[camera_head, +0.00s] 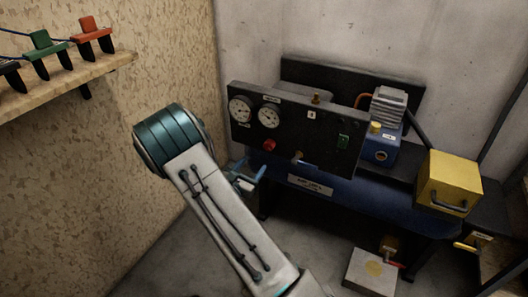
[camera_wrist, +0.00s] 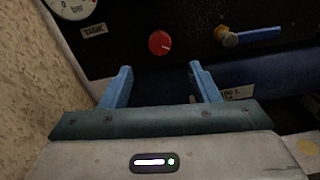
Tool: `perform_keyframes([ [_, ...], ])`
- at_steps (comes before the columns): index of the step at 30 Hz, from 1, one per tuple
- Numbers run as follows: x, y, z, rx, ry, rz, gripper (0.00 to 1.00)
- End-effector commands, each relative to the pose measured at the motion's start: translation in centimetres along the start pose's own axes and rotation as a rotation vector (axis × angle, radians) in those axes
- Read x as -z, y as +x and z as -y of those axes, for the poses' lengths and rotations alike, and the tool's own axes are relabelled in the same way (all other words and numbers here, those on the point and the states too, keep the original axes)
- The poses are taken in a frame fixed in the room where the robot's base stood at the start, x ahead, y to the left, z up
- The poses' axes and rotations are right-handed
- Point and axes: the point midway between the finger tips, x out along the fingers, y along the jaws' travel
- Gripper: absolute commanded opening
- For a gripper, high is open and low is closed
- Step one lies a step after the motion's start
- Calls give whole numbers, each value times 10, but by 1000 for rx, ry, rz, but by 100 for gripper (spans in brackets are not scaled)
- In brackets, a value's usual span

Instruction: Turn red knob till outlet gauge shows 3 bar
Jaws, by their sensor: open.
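The red knob (camera_head: 269,145) is on the lower part of a black upright panel (camera_head: 325,158). In the wrist view the red knob (camera_wrist: 159,43) shows a pale mark and lies ahead of the fingers. Two white round gauges sit above it, a left one (camera_head: 241,108) and a right one (camera_head: 269,116); their needles are too small to read. In the wrist view only part of one gauge (camera_wrist: 72,6), above a "TANK" label, shows. My gripper (camera_wrist: 158,78) is open and empty, its blue fingers apart, below and short of the knob. In the head view my gripper (camera_head: 250,177) is partly hidden by my arm.
A brass fitting with a blue lever (camera_wrist: 250,37) is right of the knob. A green switch (camera_head: 343,142) is on the panel. A blue machine (camera_head: 381,145) and yellow box (camera_head: 449,181) stand to the right. A speckled wall (camera_head: 160,75) is close on the left.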

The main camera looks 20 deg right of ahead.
Motion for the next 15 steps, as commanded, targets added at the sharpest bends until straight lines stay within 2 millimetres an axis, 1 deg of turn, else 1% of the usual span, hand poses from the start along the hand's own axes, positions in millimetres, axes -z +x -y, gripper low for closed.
perform_keyframes([
  [1,1,12,1,4,2,2,55],
  [3,1,28,1,4,2,2,55],
  [9,2,68,1,2,1,0,55],
  [12,1,83,0,2,2,0,55],
  [15,1,93,0,1,2,0,55],
])
